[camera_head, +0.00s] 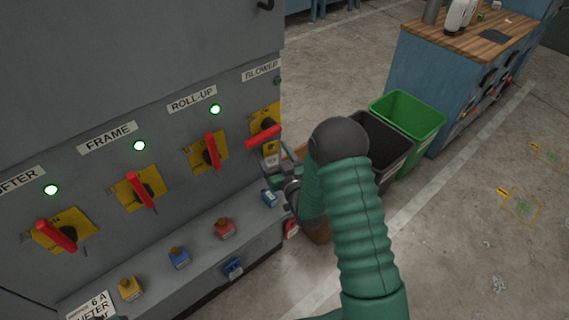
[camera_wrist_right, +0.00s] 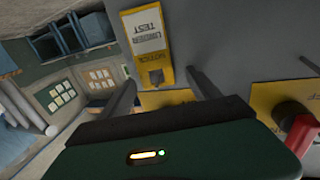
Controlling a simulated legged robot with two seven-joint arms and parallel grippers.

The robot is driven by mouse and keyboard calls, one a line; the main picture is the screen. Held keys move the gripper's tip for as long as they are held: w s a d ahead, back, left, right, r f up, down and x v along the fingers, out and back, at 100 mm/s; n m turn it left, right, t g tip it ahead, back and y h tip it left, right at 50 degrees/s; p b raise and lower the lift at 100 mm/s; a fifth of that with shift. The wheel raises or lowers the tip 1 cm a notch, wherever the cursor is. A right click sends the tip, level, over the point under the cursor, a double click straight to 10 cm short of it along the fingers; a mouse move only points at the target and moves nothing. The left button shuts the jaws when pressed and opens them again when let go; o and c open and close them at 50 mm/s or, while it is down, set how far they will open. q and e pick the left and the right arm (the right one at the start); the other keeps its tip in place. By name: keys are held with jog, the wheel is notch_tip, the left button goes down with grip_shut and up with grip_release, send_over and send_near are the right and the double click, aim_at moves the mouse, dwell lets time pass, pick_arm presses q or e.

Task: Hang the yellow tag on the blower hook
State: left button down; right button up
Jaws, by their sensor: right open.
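The yellow tag (camera_wrist_right: 147,40) with a white printed label lies against the grey panel in the right wrist view, upside down there. It also shows in the head view (camera_head: 271,150), just below the blower switch's red handle (camera_head: 263,137). A small dark spot, perhaps the hook, shows at the tag's end; I cannot tell whether the tag hangs on it. My right gripper (camera_wrist_right: 162,93) is open, its two fingers apart on either side of the tag's end, not visibly touching it. It shows small in the head view (camera_head: 281,176). My left gripper is not in view.
The roll-up (camera_head: 211,150), frame (camera_head: 142,192) and lifter (camera_head: 57,235) switches line the panel to the left. A ledge (camera_head: 200,246) below carries small yellow, blue and red padlock-like pieces. Black (camera_head: 389,140) and green (camera_head: 415,112) bins stand beyond my right arm.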

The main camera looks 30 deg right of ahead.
jog(key=s+a+p, duration=0.2)
jog(key=s+p, duration=0.2)
jog(key=s, duration=1.2)
jog(key=w+a+n+g+y+p, duration=0.35)
jog(key=a+g, duration=0.25)
jog(key=g, duration=0.2)
jog(key=s+a+r+g+p, duration=0.1)
jog(key=s+a+r+g, duration=0.2)
jog(key=s, duration=0.3)
jog(key=s+a+r+m+g+p, duration=0.1)
jog(key=s+a+r+g+p, duration=0.1)
jog(key=s+a+r+g, duration=0.2)
jog(key=shift+s+a+r, duration=0.2)
jog(key=shift+s+r, duration=0.55)
jog(key=shift+s, duration=0.35)
